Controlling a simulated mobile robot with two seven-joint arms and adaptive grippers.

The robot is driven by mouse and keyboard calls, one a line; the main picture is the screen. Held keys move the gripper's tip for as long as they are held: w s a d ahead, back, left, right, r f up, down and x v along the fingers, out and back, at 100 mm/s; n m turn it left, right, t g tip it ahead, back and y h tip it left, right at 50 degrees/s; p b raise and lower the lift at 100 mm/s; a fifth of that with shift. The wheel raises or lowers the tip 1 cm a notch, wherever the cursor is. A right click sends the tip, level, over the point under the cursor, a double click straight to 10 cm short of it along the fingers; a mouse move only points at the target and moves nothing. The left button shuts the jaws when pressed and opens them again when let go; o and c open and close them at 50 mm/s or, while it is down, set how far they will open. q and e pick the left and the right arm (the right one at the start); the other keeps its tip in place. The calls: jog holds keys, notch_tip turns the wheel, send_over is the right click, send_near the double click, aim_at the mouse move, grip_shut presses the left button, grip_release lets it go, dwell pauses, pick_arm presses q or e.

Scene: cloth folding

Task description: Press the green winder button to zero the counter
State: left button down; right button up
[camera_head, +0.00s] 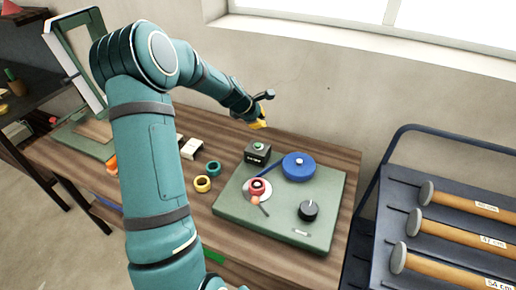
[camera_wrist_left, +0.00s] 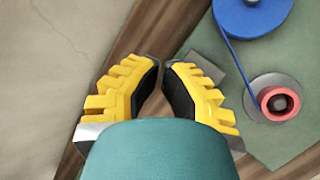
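The green winder button (camera_head: 258,146) sits on top of a small dark box (camera_head: 257,155) with a counter display on its front, at the back left of the winder board (camera_head: 235,207). The display's digits are too small to read. My left gripper (camera_head: 259,123) is above and just behind the box, apart from the button. In the left wrist view its yellow and black fingers (camera_wrist_left: 162,64) come nearly together at the tips, with nothing between them. The button is not visible in that view. My right gripper is not in view.
The board carries a blue spool (camera_head: 299,166), a red hub (camera_head: 257,187) and a black knob (camera_head: 308,210). Green (camera_head: 213,168) and yellow (camera_head: 202,184) rings lie left of it. The wall is close behind.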

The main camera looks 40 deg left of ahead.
pick_arm(q)
notch_tip(320, 180, down, 5)
jog(key=b, duration=0.3)
jog(key=shift+b, duration=0.3)
jog(key=shift+f+b, duration=0.45)
jog(key=shift+f, duration=0.2)
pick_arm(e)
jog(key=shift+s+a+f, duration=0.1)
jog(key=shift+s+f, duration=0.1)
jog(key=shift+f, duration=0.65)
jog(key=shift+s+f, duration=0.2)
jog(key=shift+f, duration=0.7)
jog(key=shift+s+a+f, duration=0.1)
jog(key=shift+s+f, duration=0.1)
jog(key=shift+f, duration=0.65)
pick_arm(q)
jog(key=shift+f+b, duration=0.35)
jog(key=shift+f, duration=0.1)
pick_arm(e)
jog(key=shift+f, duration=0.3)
